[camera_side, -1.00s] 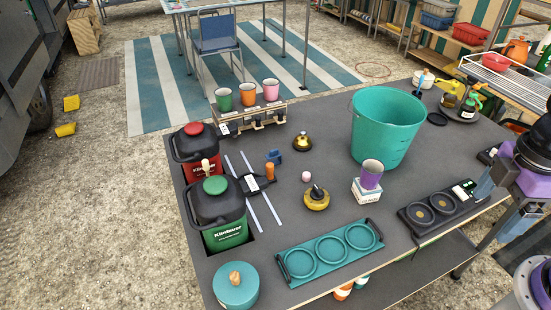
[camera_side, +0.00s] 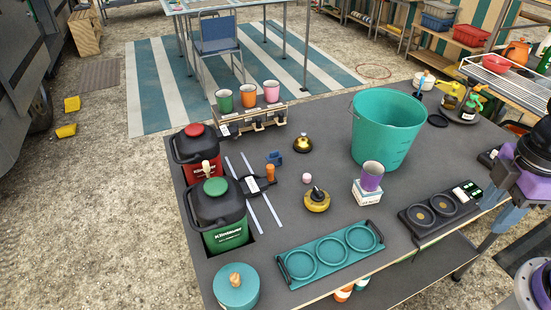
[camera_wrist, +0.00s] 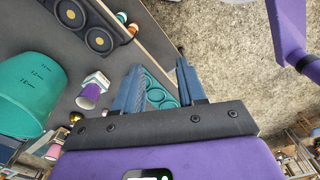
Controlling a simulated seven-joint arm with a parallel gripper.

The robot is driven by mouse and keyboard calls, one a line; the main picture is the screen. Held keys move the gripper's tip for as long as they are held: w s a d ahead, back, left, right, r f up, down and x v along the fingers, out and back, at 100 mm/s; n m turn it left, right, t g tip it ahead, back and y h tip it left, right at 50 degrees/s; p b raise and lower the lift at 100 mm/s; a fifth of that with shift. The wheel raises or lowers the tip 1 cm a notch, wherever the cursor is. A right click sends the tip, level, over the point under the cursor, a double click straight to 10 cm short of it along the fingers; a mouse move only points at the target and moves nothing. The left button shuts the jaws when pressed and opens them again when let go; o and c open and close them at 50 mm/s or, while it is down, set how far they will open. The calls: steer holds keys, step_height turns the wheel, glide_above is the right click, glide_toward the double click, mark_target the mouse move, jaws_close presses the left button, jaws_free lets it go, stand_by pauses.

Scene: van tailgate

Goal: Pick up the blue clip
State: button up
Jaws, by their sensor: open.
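The small blue clip (camera_side: 275,157) lies on the dark tabletop in the side view. It is behind an orange-topped piece (camera_side: 270,172) and left of a small brass weight (camera_side: 303,142). I cannot make the clip out in the wrist view. My gripper (camera_side: 502,212) is at the right edge of the side view, by the table's right front edge and far from the clip. In the wrist view my gripper (camera_wrist: 158,78) has its two blue fingers apart with nothing between them.
A large teal bucket (camera_side: 388,128) stands between my gripper and the clip. A purple cup (camera_side: 371,177) on a small box, a brass pot (camera_side: 316,200) and a teal three-ring tray (camera_side: 330,253) are nearer. Two jerrycans (camera_side: 217,215) stand left. Bare tabletop surrounds the clip's right side.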

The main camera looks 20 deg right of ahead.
steer(key=w+a+f+n+t+y, duration=0.2)
steer(key=w+a, duration=0.8)
steer(key=w, duration=0.1)
steer(key=w+a+f+n+t+y, duration=0.2)
steer(key=w+a+f+y, duration=0.1)
steer(key=w+a, duration=0.75)
steer(key=n+t+h, duration=0.3)
steer(key=t, duration=0.7)
glide_above(275, 155)
steer(key=s, duration=0.3)
step_height(275, 155, down, 8)
steer(key=shift+s+d+f, duration=0.1)
steer(key=shift+d+f, duration=0.1)
steer(key=shift+f, duration=1.55)
steer(key=f, duration=0.1)
steer(key=w+f, duration=0.1)
steer(key=f, duration=0.1)
steer(key=shift+f, duration=0.25)
steer(key=shift+x, duration=1)
steer(key=shift+a, duration=0.1)
steer(key=c, duration=0.7)
